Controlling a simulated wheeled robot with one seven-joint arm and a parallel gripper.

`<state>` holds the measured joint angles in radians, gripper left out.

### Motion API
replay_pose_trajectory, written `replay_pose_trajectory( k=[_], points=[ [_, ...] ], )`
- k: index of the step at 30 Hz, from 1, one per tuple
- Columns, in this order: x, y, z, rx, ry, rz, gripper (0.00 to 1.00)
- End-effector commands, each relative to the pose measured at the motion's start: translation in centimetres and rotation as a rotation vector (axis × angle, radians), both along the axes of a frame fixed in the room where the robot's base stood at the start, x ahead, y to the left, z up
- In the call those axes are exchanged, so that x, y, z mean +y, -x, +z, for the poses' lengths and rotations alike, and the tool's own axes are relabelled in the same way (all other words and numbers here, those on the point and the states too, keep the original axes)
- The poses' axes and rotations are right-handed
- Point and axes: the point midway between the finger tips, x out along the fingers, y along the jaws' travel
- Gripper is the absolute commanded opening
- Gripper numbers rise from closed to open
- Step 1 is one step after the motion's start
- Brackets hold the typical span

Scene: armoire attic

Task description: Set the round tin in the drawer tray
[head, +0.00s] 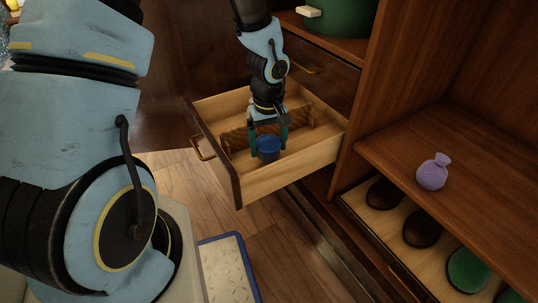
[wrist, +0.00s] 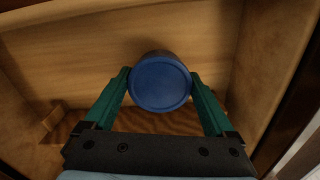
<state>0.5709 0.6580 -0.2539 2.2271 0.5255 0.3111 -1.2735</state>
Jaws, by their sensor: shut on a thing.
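The round tin (head: 267,148) has a blue lid and a dark body. It also shows in the wrist view (wrist: 160,84), lid facing the camera. My gripper (head: 268,141) has its green fingers closed on both sides of the tin; they also show in the wrist view (wrist: 160,92). The open drawer (head: 290,171) is pale wood with a dark front. Inside it is a brown wooden tray (head: 236,139), partly hidden by my gripper. The tin is within the drawer's outline, near its front part. I cannot tell whether its base touches the drawer floor.
A purple pouch (head: 432,173) sits on the wooden shelf (head: 480,150) at right. Shoes (head: 422,228) stand on the board below it. A green pot (head: 338,16) is above the drawer. A blue-edged mat (head: 229,268) lies on the floor. The drawer walls stand close around my gripper.

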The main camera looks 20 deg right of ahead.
Motion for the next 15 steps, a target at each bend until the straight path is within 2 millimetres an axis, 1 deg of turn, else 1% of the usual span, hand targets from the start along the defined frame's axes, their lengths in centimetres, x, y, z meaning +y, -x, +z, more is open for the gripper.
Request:
replay_pose_trajectory(
  k=[1,6,15],
  points=[
    [0.0,0.0,-0.8,0.002,-0.001,-0.001,0.19],
    [0.0,0.1,-3.2,0.002,-0.001,-0.001,0.19],
    [0.0,0.0,-3.3,0.0,0.0,0.0,0.19]
  ],
)
